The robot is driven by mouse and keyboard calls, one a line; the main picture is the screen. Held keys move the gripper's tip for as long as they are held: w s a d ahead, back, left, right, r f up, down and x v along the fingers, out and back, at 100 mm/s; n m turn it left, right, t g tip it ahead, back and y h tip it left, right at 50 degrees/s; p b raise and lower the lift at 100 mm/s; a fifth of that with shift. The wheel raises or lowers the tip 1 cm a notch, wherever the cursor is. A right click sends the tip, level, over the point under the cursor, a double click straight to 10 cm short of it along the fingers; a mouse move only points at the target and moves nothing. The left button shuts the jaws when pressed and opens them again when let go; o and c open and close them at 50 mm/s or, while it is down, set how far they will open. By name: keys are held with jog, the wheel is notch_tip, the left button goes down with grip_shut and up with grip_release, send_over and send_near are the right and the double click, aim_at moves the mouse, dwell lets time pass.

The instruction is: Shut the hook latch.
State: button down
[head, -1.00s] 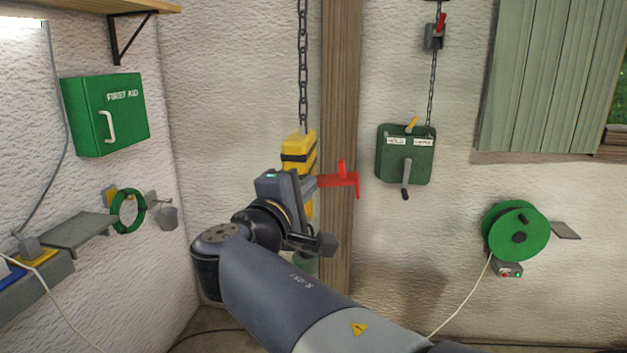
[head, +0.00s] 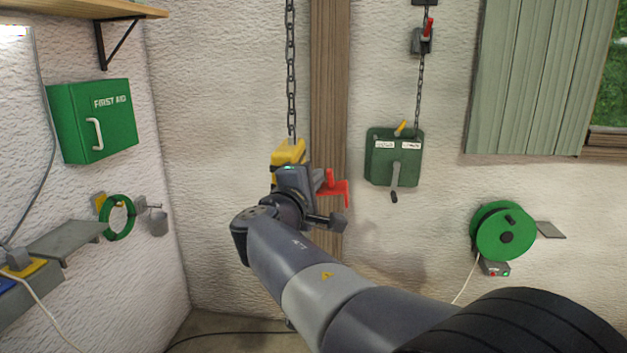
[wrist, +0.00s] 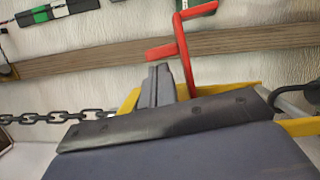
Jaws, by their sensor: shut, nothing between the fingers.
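In the head view my gripper (head: 298,188) covers most of the block's lower part. The hook and its latch are hidden behind my arm, so the latch's state does not show.
A first aid box (head: 110,115) hangs at the left.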

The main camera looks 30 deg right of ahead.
aim_at(324, 192)
jog(key=shift+s+d+f+m+b, duration=0.1)
jog(key=shift+d+f+m+b, duration=0.1)
jog(key=shift+m+b, duration=0.5)
jog(key=shift+s+d+f+m+b, duration=0.15)
jog(key=shift+m+b, duration=0.25)
jog(key=shift+b, duration=0.6)
jog(key=m+b, duration=0.1)
jog(key=f+m+b, duration=0.1)
jog(key=b, duration=0.1)
jog(key=shift+s+d+g+y+b, duration=0.1)
jog(key=shift+d+g+y+b, duration=0.05)
jog(key=shift+g+y+b, duration=0.2)
jog(key=m+b, duration=0.1)
jog(key=b, duration=0.1)
jog(key=f+m+y+b, duration=0.1)
jog(key=m+b, duration=0.1)
jog(key=shift+s+d+f+m, duration=0.15)
jog(key=shift+d+f+m, duration=0.05)
jog(key=shift+m, duration=0.1)
jog(key=f+m+y+b, duration=0.1)
jog(key=m+b, duration=0.1)
jog(key=f+m+b, duration=0.1)
jog(key=m+b, duration=0.2)
jog(key=f+m+y+b, duration=0.1)
jog(key=m+b, duration=0.1)
jog(key=shift+w+a+m+y+b, duration=0.2)
jog(key=shift+a+m+y+b, duration=0.1)
jog(key=shift+a+y+b, duration=0.1)
jog(key=shift+r, duration=0.1)
